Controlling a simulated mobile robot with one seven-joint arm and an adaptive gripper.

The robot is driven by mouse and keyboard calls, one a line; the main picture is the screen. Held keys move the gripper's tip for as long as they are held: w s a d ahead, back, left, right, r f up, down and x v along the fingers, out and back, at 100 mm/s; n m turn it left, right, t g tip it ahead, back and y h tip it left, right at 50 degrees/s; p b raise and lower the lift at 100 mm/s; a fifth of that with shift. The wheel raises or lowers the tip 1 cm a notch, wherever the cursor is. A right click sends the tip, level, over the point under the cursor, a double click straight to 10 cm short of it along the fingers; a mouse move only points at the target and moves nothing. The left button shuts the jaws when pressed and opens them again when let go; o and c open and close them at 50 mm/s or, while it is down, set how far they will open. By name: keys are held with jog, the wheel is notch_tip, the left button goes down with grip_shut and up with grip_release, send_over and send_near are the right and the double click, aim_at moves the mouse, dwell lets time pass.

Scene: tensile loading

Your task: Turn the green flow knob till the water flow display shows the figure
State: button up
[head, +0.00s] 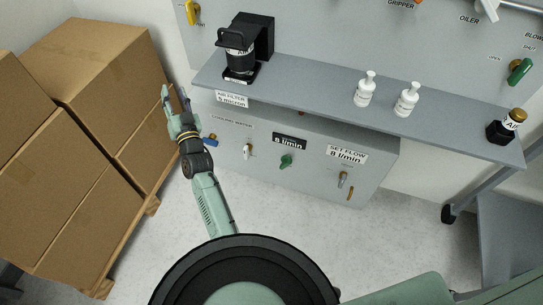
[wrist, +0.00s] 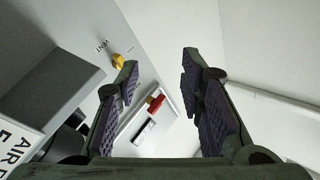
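The green flow knob (head: 287,160) sits on the front of the grey cabinet, just below the dark water flow display (head: 290,142). The display appears to read 8 l/min, though the text is small. The white set flow label (head: 346,154) to its right also appears to read 8 l/min. My gripper (head: 174,92) is raised to the left of the cabinet, well apart from the knob, with its fingers pointing up. In the wrist view my gripper (wrist: 160,68) is open with nothing between the fingers; the green knob is not visible there.
Stacked cardboard boxes (head: 110,70) on a pallet stand close left of my arm. The floor before the cabinet is clear.

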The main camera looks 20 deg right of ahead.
jog(key=s+d+f+m+g+h, duration=0.3)
jog(key=d+f+h, duration=0.2)
jog(key=d+f, duration=1)
jog(key=m+g+h+p, duration=0.1)
jog(key=m+g+h, duration=0.3)
jog(key=g, duration=0.1)
send_near(285, 166)
jog(key=b+x, duration=0.4)
jog(key=x, duration=0.1)
jog(key=b+x, duration=0.2)
jog(key=x, duration=0.1)
jog(key=shift+a+f, duration=0.1)
jog(key=shift+f, duration=0.35)
jog(key=shift+w+b, duration=0.35)
jog(key=shift+w, duration=0.1)
jog(key=shift+c, duration=0.4)
grip_shut()
